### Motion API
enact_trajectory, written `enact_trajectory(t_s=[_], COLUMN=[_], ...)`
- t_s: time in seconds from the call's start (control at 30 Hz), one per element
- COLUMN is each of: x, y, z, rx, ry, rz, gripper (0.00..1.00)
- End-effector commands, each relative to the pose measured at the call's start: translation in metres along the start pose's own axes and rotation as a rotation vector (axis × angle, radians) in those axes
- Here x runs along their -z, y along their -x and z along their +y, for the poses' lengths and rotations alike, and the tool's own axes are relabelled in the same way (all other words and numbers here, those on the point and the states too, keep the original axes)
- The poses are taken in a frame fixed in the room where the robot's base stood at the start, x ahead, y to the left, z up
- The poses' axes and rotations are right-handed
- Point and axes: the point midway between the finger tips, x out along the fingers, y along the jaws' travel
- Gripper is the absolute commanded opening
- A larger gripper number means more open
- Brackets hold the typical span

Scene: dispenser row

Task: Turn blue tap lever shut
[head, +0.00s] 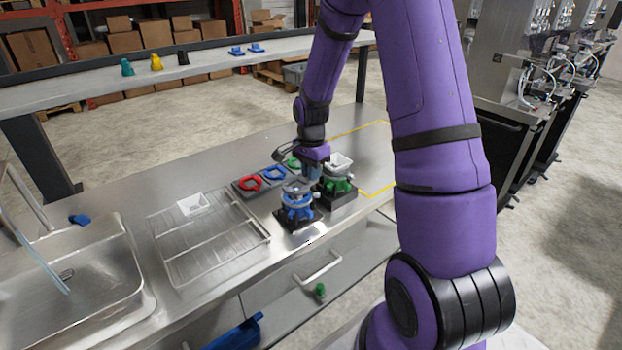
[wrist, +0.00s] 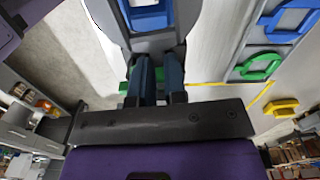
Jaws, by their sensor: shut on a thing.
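The blue tap dispenser (head: 297,207) stands on a black base near the counter's front edge, with a clear hopper on top. My gripper (head: 313,174) points down just behind it, to its right, close to the green dispenser (head: 340,184). In the wrist view my two dark blue fingers (wrist: 158,75) are close together at the grey body, with a blue part (wrist: 148,16) beyond. They are shut on what seems to be the blue tap lever. The lever is mostly hidden by the fingers, so its angle cannot be told.
A yellow-taped area (head: 375,140) of counter at the right is clear.

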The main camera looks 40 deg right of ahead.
Motion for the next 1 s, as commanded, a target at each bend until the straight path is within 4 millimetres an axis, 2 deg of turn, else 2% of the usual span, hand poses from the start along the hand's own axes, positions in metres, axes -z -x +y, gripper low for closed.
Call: enact_trajectory(t_s=[0.03,0.13,0.57,0.6,0.67,0.7,1.0], x=[-0.001,-0.002,-0.001,-0.001,-0.001,-0.001,-0.001], y=[-0.011,-0.021,-0.027,-0.027,-0.026,-0.026,-0.027], z=[0.002,0.001,0.002,0.001,0.001,0.001,0.001], rx=[-0.006,-0.004,-0.003,-0.002,-0.002,-0.002,-0.002], ry=[0.003,0.003,0.002,0.001,0.002,0.001,0.001], rz=[-0.003,-0.002,-0.002,-0.001,-0.001,-0.001,-0.002], gripper=[0.00,0.00,0.00,0.22,0.35,0.38,0.38])
